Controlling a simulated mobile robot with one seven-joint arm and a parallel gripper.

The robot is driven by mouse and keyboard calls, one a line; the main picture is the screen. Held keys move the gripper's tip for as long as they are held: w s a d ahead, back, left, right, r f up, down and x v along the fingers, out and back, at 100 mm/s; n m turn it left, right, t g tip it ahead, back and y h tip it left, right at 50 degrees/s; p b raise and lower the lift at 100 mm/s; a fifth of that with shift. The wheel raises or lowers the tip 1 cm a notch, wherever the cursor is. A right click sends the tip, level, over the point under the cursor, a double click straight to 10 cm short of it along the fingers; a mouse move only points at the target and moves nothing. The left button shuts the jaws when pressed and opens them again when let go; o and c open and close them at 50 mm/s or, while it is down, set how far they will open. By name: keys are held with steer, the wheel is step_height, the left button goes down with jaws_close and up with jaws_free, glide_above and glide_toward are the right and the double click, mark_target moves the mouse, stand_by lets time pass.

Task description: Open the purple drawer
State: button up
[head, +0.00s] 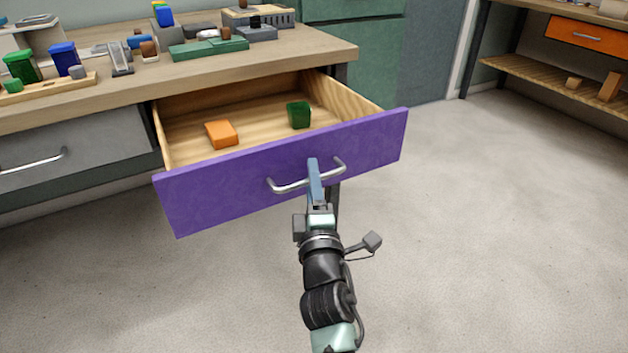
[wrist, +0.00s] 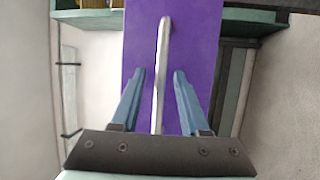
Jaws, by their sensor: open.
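The purple drawer (head: 375,146) stands pulled well out from under the wooden workbench, and its inside shows. Its curved metal handle (head: 291,187) runs across the front panel. In the wrist view the handle (wrist: 162,60) passes between the two blue fingers, over the purple front (wrist: 200,50). My gripper (head: 313,165) is at the handle in the head view. The wrist view shows my gripper (wrist: 160,75) open, with a gap between each finger and the handle. Whether the handle touches anything deeper between the fingers I cannot tell.
An orange block (head: 221,133) and a green block (head: 299,115) lie in the drawer. A grey drawer (head: 75,150) is at the left. The workbench top (head: 310,47) carries several small objects. Another bench with an orange drawer (head: 587,33) stands at the right. The floor (head: 490,220) is clear.

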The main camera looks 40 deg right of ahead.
steer(key=v, duration=1.3)
steer(key=shift+w, duration=0.1)
steer(key=w+a+r+m+t+y, duration=0.1)
steer(key=w+a+r+m+t, duration=0.15)
steer(key=r, duration=0.55)
steer(key=w+a+r+m+t, duration=0.15)
steer(key=a+r, duration=0.25)
steer(key=r, duration=0.4)
steer(key=w+a+r+m+t+y, duration=0.1)
steer(key=w+a+r+m, duration=0.2)
steer(key=r, duration=0.6)
steer(key=s+a+r+m+t+y, duration=0.1)
steer(key=s+a+r+t+y, duration=0.15)
steer(key=a+r, duration=0.35)
steer(key=s+a+r+m+t+y+p, duration=0.1)
steer(key=s+a+r+t+y, duration=0.2)
steer(key=a+r, duration=0.35)
steer(key=s+a+r+m+t+y, duration=0.1)
steer(key=s+a+r+y, duration=0.3)
steer(key=r, duration=0.3)
step_height(320, 180, up, 37)
steer(key=a+p, duration=0.1)
steer(key=p, duration=3.7)
steer(key=shift+w+r, duration=0.2)
steer(key=shift+w, duration=0.25)
